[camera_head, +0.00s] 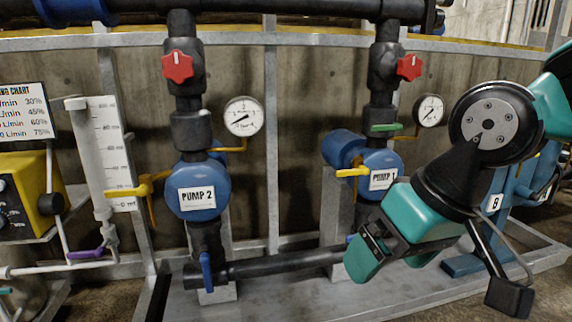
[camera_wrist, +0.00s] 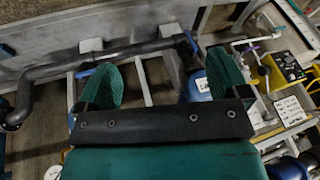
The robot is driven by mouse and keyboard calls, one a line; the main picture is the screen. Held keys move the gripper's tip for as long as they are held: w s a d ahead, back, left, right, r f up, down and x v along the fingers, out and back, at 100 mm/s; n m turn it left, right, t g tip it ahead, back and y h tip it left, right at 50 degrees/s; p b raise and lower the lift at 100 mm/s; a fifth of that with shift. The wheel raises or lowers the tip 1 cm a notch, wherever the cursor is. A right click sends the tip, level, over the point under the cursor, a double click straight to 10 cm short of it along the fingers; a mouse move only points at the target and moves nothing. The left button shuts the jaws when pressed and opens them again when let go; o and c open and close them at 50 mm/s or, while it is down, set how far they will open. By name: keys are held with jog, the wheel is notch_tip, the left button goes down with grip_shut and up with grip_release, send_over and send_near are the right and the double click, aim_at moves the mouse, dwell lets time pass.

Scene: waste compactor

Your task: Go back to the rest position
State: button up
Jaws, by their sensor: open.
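My gripper (camera_head: 392,260) hangs at the right of the head view, in front of the lower part of pump 1 (camera_head: 382,180). It has teal fingers and points down and to the left. In the wrist view the two fingers of my gripper (camera_wrist: 163,82) stand wide apart with nothing held between them. Behind them are a dark pipe (camera_wrist: 130,50) and the metal skid floor. My gripper appears clear of the pipes, but the exact gap cannot be told.
Pump 2 (camera_head: 198,192) stands left of centre. Red valve knobs (camera_head: 178,67) and pressure gauges (camera_head: 244,117) sit above the pumps. A yellow box (camera_head: 35,190), a graduated cylinder (camera_head: 104,150) and a purple-handled valve (camera_head: 87,253) are at the left. A low black pipe (camera_head: 285,264) links the pumps.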

jog(key=s+d+f+n+g+p, duration=0.1)
jog(key=s+d+f+n+g, duration=0.15)
jog(key=s, duration=0.55)
notch_tip(320, 180, up, 38)
jog(key=p, duration=3.8)
jog(key=shift+s+r, duration=0.15)
jog(key=shift+s, duration=0.25)
